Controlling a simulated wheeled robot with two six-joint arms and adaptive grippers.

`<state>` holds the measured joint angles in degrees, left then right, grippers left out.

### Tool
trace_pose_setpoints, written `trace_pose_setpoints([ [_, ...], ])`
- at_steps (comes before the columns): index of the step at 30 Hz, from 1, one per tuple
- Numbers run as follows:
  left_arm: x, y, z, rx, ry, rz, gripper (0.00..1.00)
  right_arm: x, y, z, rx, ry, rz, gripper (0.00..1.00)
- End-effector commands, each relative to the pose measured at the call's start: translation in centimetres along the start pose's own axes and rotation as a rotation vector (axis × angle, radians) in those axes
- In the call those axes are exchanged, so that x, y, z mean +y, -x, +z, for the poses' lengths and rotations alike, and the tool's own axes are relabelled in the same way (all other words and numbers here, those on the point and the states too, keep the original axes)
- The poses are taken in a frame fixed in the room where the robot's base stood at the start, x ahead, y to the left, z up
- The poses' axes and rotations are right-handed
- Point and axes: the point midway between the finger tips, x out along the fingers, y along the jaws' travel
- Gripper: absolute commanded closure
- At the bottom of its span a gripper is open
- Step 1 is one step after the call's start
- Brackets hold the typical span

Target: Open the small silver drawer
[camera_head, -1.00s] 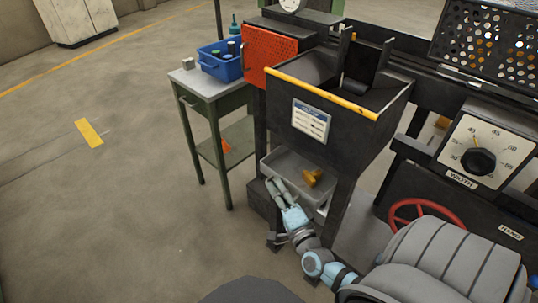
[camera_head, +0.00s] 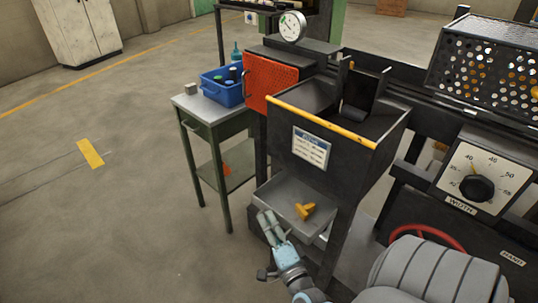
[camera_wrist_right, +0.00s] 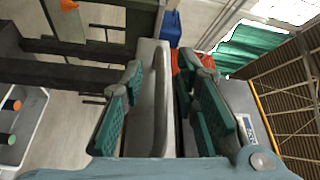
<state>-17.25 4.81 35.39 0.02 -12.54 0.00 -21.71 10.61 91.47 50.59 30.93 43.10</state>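The small silver drawer (camera_head: 262,203) is a shallow grey tray under the dark hopper, standing partly out toward the lower left. A yellow piece (camera_head: 303,211) lies in it. My right gripper (camera_head: 268,224) is at its front left side. In the right wrist view, the grey front of the drawer and a bar-like handle (camera_wrist_right: 161,85) stand between the teal-padded fingers of my right gripper (camera_wrist_right: 160,82). The fingertips sit close on both sides, and the gripper looks shut on the drawer; exact contact is hard to see. My left gripper is not in view.
The hopper (camera_head: 340,165) with a yellow edge stands right above the drawer. A green side table (camera_head: 212,108) with a blue bin (camera_head: 213,92) is to the left. A red handwheel (camera_head: 410,235) is to the right. The floor to the left is clear.

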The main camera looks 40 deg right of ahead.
Motion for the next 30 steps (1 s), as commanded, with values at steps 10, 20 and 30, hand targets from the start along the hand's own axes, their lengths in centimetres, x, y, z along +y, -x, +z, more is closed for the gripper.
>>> trace_pose_setpoints([
  [10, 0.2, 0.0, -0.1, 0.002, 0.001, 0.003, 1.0, 0.1, 7.7, -0.1, 0.001, 0.0, 0.006, 0.72],
  [20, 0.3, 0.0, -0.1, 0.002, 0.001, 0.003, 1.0, 0.0, 12.0, -0.1, 0.001, 0.0, 0.001, 0.72],
  [30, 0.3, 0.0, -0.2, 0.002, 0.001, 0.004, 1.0, 0.0, 12.0, -0.1, 0.001, 0.0, 0.001, 0.72],
])
